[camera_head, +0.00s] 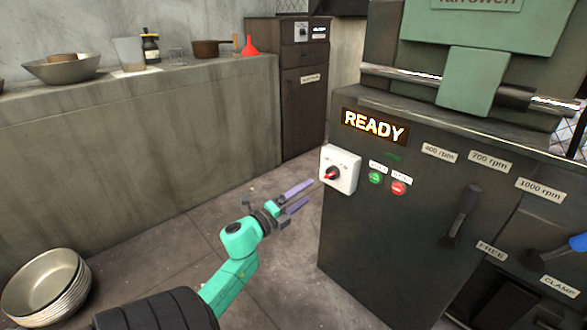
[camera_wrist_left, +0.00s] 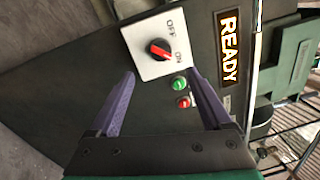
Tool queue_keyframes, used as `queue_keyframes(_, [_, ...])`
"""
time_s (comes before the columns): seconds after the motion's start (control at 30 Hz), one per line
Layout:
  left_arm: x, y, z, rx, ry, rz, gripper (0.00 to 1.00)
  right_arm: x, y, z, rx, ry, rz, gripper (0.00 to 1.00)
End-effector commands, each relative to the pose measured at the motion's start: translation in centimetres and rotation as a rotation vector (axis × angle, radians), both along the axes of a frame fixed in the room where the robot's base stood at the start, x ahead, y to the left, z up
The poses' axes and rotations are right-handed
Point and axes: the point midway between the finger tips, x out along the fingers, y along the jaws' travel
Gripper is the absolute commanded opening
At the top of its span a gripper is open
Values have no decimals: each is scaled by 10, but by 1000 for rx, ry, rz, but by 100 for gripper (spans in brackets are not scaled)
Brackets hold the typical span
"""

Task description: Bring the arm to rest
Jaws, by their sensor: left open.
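My left arm (camera_head: 232,280) comes in from the bottom left with a teal forearm. My left gripper (camera_head: 300,196) is open and empty, its purple fingers pointing at the front of the dark machine, a short way from the white switch box (camera_head: 341,168). In the left wrist view the two purple fingers (camera_wrist_left: 160,95) are spread apart, with nothing between them. The switch box (camera_wrist_left: 155,32) with its red-marked knob (camera_wrist_left: 160,49) is ahead of them. My right gripper is not in view.
The machine (camera_head: 375,240) fills the right side, with a lit READY sign (camera_head: 374,125), green button (camera_head: 375,177), red button (camera_head: 398,187) and levers (camera_head: 461,215). Stacked metal bowls (camera_head: 48,288) lie at the lower left. A counter (camera_head: 130,130) runs along the back; floor between is clear.

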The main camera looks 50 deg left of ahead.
Motion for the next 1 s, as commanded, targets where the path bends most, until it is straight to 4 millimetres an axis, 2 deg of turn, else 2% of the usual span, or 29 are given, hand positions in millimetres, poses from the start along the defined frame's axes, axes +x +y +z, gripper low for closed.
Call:
queue_keyframes(0.03, [-13, 0, 0, -3, 3, 3, 83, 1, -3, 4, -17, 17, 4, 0])
queue_keyframes(0.1, [-27, 0, -2, -3, 2, 2, 83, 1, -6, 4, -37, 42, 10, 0])
queue_keyframes(0.23, [-41, -1, -3, -1, 1, 1, 83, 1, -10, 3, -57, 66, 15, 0])
queue_keyframes(0.83, [-41, -4, -6, -24, 2, 0, 83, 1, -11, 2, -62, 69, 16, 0])
queue_keyframes(0.87, [-40, -8, -9, -60, 5, -1, 83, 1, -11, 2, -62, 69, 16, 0])
queue_keyframes(0.93, [-35, -29, -26, -241, 31, 1, 83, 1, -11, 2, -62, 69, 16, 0])
queue_keyframes(0.97, [-33, -42, -40, -360, 56, 4, 83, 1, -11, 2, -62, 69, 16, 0])
queue_keyframes(1.0, [-31, -65, -61, -541, 103, 14, 83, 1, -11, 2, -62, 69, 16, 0])
